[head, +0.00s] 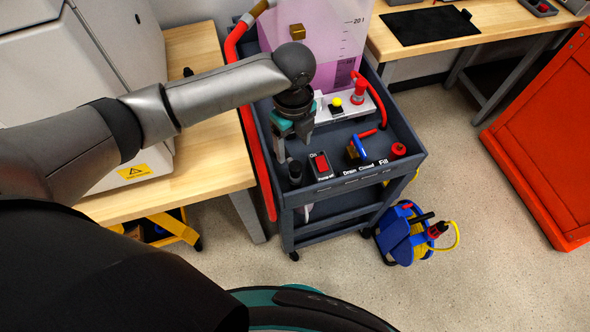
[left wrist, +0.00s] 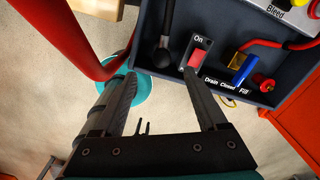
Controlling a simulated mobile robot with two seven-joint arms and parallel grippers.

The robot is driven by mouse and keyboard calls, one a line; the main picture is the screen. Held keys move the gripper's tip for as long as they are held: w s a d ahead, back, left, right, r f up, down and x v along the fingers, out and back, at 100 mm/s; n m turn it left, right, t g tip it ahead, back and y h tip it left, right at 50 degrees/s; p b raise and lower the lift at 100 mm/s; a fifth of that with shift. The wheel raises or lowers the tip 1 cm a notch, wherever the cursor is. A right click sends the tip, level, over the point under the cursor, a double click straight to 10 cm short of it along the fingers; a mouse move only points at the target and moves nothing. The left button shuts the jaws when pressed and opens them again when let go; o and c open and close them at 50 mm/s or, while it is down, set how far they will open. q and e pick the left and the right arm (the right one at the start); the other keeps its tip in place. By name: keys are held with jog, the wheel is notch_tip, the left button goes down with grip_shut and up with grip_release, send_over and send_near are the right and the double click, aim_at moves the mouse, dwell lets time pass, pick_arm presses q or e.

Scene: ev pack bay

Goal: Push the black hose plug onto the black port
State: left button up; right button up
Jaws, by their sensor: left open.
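My left gripper (head: 294,151) is open above the front left corner of the dark cart, fingers pointing down. Its two fingers (left wrist: 160,80) stand apart in the left wrist view, with nothing visible between them. A round black fitting (head: 295,173) stands on the cart top just below the fingers. In the left wrist view this black fitting (left wrist: 162,56) lies ahead of the fingertips, with a dark stem running up from it. I cannot tell whether it is the port alone or has the plug on it. I see no separate black hose plug for certain. My right gripper is out of view.
Beside the fitting are a red On switch (head: 321,162), a blue-handled valve (head: 358,146) and a red port (head: 399,150). A pink-tinted tank (head: 325,40) stands behind. A red hose (head: 252,130) runs down the cart's left side. A blue wheeled item (head: 397,235) is on the floor.

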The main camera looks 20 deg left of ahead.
aim_at(295, 165)
pick_arm(q)
notch_tip(295, 165, down, 6)
jog(key=shift+r+b, duration=0.2)
jog(key=shift+b, duration=0.3)
notch_tip(295, 165, down, 5)
jog(key=shift+w+d+f+b, duration=0.1)
jog(key=shift+d+b, duration=0.05)
jog(key=shift+b, duration=0.6)
grip_shut()
